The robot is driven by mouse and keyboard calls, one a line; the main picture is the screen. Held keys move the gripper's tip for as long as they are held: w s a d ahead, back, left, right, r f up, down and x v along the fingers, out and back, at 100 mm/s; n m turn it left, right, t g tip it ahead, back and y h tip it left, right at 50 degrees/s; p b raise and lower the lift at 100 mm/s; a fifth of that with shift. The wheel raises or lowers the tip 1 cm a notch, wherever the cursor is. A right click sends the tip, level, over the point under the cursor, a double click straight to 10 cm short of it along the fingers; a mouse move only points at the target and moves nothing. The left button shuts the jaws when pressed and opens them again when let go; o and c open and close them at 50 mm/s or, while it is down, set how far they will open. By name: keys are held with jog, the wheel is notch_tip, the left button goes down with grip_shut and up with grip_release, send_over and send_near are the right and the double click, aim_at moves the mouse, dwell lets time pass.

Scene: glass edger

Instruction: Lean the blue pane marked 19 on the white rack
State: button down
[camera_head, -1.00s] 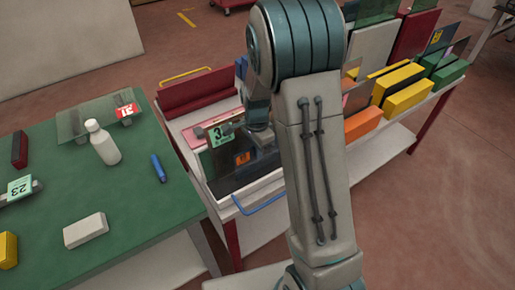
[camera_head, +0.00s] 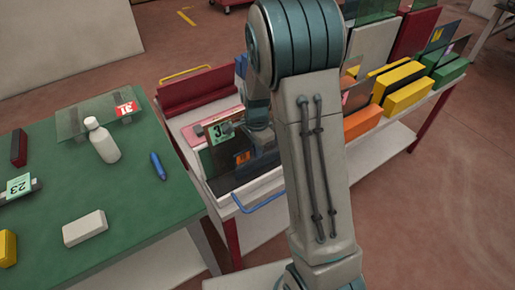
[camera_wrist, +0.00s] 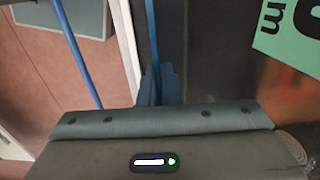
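My gripper (camera_wrist: 157,86) points down over the trolley in the wrist view. Its fingers are close together on a thin blue strip (camera_wrist: 152,35), which looks like the edge of the blue pane seen edge-on. No number 19 can be read on it. In the head view my arm hides the fingers and most of what they hold. A dark see-through pane with a green label (camera_head: 220,132) stands in the trolley just left of my wrist. That label shows large and close in the wrist view (camera_wrist: 290,35). I cannot make out the white rack with certainty.
The trolley has a blue handle (camera_head: 258,203) in front and dark red blocks (camera_head: 198,90) behind. Orange (camera_head: 362,123), yellow (camera_head: 406,97) and green blocks stand to the right. The green table (camera_head: 130,220) at left holds a white bottle (camera_head: 102,142), a marker (camera_head: 158,166) and labelled panes.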

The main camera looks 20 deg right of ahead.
jog(key=shift+f, duration=0.1)
jog(key=c, duration=1.6)
grip_release()
jog(key=shift+o, duration=0.2)
notch_tip(320, 180, up, 14)
jog(key=shift+w, duration=0.2)
jog(key=s+r+n+t, duration=0.1)
jog(key=s+r+n, duration=0.1)
jog(key=s+n, duration=0.5)
jog(key=s+r+n+t+p, duration=0.1)
jog(key=s+r+n+t, duration=0.1)
jog(key=s+n, duration=0.5)
jog(key=s, duration=0.6)
jog(key=shift+r, duration=0.4)
